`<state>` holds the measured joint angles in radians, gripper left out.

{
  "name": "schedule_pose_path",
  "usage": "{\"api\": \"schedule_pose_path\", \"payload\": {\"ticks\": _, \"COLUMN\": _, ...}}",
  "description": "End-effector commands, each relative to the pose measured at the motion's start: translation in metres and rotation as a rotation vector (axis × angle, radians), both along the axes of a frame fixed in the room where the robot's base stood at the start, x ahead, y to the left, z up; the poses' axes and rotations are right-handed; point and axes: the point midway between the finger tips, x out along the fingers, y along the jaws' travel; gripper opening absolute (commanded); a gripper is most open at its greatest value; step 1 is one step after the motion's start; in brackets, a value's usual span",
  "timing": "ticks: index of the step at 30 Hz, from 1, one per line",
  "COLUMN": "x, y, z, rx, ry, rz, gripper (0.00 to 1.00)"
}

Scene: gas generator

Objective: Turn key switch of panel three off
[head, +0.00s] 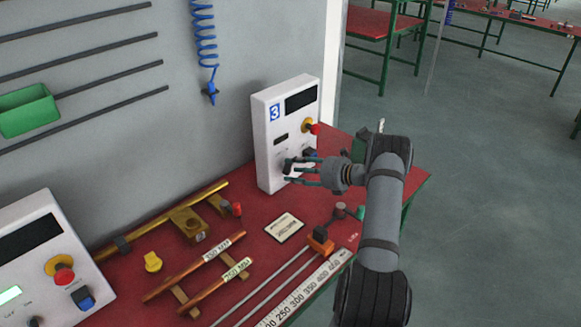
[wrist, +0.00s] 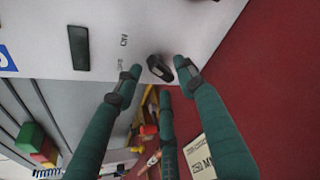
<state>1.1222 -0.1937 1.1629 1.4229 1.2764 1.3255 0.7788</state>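Panel three (head: 262,140) is a white upright box with a blue "3" label, standing at the back of the red table. Its face (wrist: 110,25) fills the top of the wrist view. The key switch (wrist: 159,69) is a small dark knob low on that face, sitting at a slant. My gripper (head: 290,172) is at the lower part of the panel, its green fingers pointing at the face. In the wrist view my gripper (wrist: 157,73) is open, with fingertips on either side of the knob and a third finger below. Contact with the knob cannot be told.
A red button on a yellow base (head: 312,127) and a dark blue switch (head: 309,153) sit right of my fingers on the panel. Copper pipes (head: 205,265), a ruler (head: 305,290) and a small card (head: 284,227) lie on the table (head: 335,185). Another panel (head: 30,235) stands at left.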

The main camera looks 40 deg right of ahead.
Motion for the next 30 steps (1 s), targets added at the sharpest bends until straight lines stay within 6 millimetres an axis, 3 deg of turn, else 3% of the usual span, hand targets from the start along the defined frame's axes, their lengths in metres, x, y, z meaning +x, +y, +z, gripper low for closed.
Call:
{"api": "schedule_pose_path", "payload": {"ticks": 6, "x": 0.016, "y": 0.006, "z": -0.005, "rx": -0.001, "ry": 0.001, "rz": 0.001, "gripper": 0.4}}
{"api": "schedule_pose_path", "payload": {"ticks": 14, "x": 0.017, "y": 0.006, "z": -0.006, "rx": -0.001, "ry": 0.001, "rz": 0.001, "gripper": 0.4}}
{"api": "schedule_pose_path", "payload": {"ticks": 30, "x": 0.017, "y": 0.006, "z": -0.006, "rx": -0.002, "ry": 0.001, "rz": 0.002, "gripper": 0.09}}
